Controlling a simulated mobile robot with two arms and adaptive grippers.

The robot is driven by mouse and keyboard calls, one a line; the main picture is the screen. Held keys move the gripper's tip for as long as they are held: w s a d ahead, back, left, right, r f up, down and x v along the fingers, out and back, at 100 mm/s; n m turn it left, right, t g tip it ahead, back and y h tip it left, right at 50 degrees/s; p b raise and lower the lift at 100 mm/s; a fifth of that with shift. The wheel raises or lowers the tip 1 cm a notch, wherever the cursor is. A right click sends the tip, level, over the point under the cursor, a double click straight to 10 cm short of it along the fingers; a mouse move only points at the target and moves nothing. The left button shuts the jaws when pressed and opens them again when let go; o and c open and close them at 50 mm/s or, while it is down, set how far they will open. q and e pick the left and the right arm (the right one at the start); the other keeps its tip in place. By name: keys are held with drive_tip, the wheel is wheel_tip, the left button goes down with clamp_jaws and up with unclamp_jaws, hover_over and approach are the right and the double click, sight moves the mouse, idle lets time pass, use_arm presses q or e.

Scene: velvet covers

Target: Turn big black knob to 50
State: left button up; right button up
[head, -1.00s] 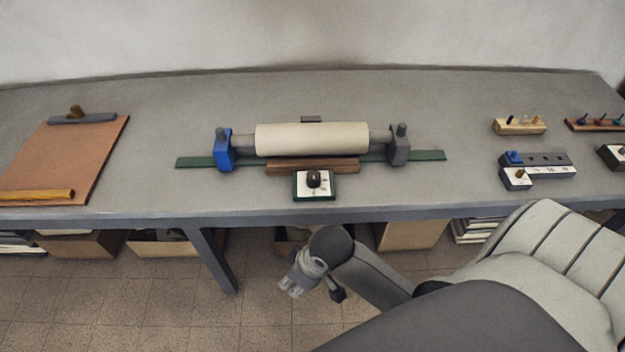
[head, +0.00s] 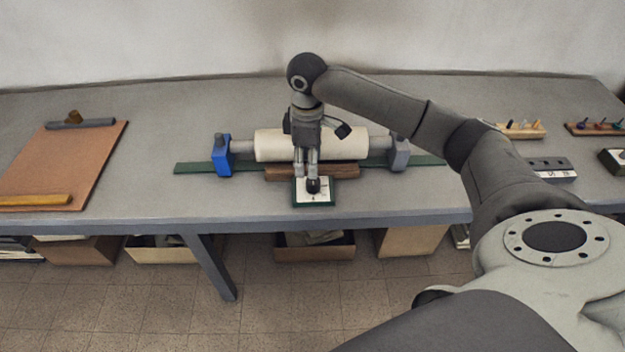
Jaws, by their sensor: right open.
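The big black knob (head: 313,186) sits on a small white dial plate (head: 326,197) in a dark green box at the front middle of the table. My right gripper (head: 307,184) points down over the box, its fingers open. One fingertip is right at the knob, the other is to its left; I cannot tell whether they touch it. The gripper hides part of the dial, and its markings are too small to read. My left gripper is not in view.
A cream roller (head: 270,145) between a blue clamp (head: 221,155) and a grey clamp (head: 399,152) stands just behind the box. A brown board (head: 65,165) lies at the left. Wooden peg racks (head: 598,128) stand at the right. The table front between is clear.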

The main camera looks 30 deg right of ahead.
sight(313, 180)
drive_tip(key=f, duration=0.3)
drive_tip(key=d+f, duration=0.1)
drive_tip(key=f, duration=0.5)
drive_tip(key=shift+w+d, duration=0.3)
drive_tip(key=shift+d, duration=0.05)
drive_tip(key=shift+c, duration=0.2)
